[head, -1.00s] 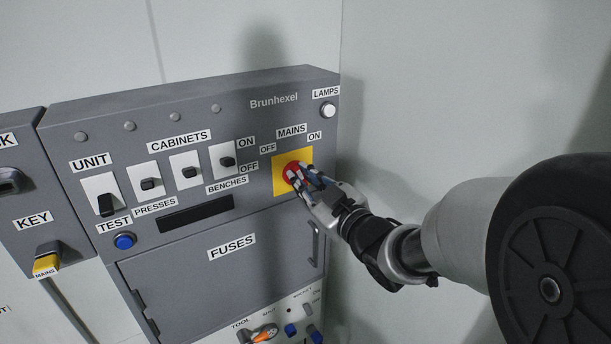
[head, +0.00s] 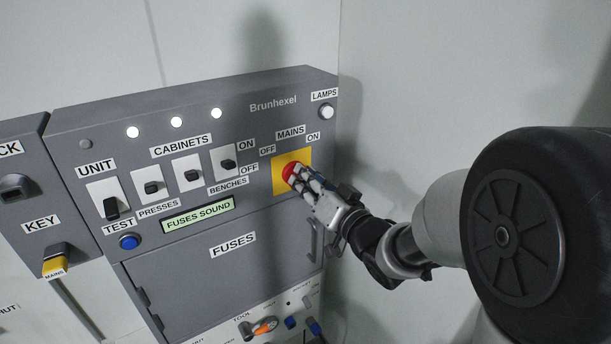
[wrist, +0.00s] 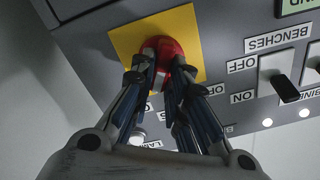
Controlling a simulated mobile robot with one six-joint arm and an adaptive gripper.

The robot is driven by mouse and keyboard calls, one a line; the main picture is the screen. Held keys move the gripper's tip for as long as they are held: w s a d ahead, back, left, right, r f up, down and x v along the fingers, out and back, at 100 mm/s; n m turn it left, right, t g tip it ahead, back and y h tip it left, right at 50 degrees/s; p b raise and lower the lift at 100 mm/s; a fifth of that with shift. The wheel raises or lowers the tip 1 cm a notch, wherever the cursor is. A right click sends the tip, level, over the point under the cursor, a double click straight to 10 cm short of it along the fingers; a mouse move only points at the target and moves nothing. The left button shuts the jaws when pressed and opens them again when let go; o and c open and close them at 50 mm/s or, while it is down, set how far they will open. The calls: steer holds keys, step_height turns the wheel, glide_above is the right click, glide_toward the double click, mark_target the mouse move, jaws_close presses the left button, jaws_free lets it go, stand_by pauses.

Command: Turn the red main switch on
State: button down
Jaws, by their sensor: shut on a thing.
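The red main switch (head: 289,172) sits on a yellow plate (head: 279,183) at the right of the grey panel, below the MAINS label and between the OFF and ON labels. My gripper (head: 298,177) is shut on the red switch. In the wrist view, the red knob (wrist: 163,46) shows between the two fingertips (wrist: 160,72), which grip its sides. The fingers hide part of the knob, so its exact angle is hard to read.
A display (head: 198,213) reads FUSES SOUND. Several lamps above the cabinet switches are lit, such as this one (head: 176,122). The FUSES door (head: 215,275) below is closed, its handle (head: 313,240) close under my gripper. The wall at right is clear.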

steer(key=shift+m+p, duration=0.4)
steer(key=shift+m, duration=0.9)
steer(key=c, duration=1.6)
jaws_free()
steer(key=shift+o, duration=0.2)
steer(key=shift+d, duration=0.1)
steer(key=v, duration=0.7)
steer(key=shift+s, duration=0.2)
steer(key=shift+d, duration=0.1)
